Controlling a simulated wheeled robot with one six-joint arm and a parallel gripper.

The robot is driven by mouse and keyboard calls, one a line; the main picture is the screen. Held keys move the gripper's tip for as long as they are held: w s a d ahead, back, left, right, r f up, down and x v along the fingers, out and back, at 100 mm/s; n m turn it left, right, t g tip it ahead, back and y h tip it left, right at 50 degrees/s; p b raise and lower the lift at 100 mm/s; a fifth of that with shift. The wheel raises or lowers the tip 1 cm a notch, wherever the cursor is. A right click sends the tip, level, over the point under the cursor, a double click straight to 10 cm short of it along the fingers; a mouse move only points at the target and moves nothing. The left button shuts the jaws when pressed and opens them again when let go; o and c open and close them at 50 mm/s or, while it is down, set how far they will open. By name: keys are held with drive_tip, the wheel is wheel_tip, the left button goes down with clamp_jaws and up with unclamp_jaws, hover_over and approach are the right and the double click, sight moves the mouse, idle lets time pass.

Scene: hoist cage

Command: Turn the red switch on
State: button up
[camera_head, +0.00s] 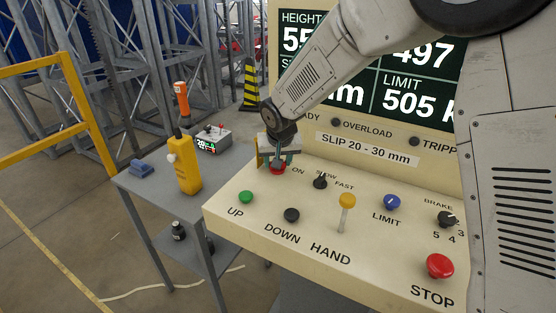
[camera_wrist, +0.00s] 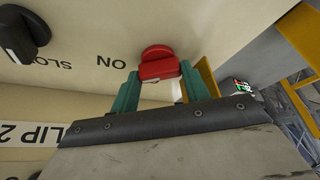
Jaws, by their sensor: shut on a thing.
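The red switch (camera_head: 278,169) sits at the far left corner of the cream control panel (camera_head: 232,212), beside the printed word ON. In the wrist view the red switch (camera_wrist: 158,62) shows as a round red base with a raised bar handle. My gripper (camera_head: 277,161) is over the switch from above. In the wrist view the two green fingers of my gripper (camera_wrist: 156,86) stand either side of the bar, shut on it. A yellow bracket (camera_wrist: 207,78) stands close beside the switch. The exact angle of the bar against the ON mark is hard to read.
A black SLOW/FAST knob (camera_head: 320,181) is right of the switch. Green UP (camera_head: 246,197) and black DOWN (camera_head: 291,215) buttons, a yellow HAND lever (camera_head: 346,208) and a red STOP button (camera_head: 439,266) lie nearer. A grey side table (camera_head: 150,185) holds a yellow pendant (camera_head: 184,165).

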drive_tip(key=o, duration=1)
drive_tip(key=shift+r, duration=0.1)
drive_tip(key=v, duration=0.7)
drive_tip(key=shift+s+r, duration=0.25)
drive_tip(key=shift+d, duration=0.1)
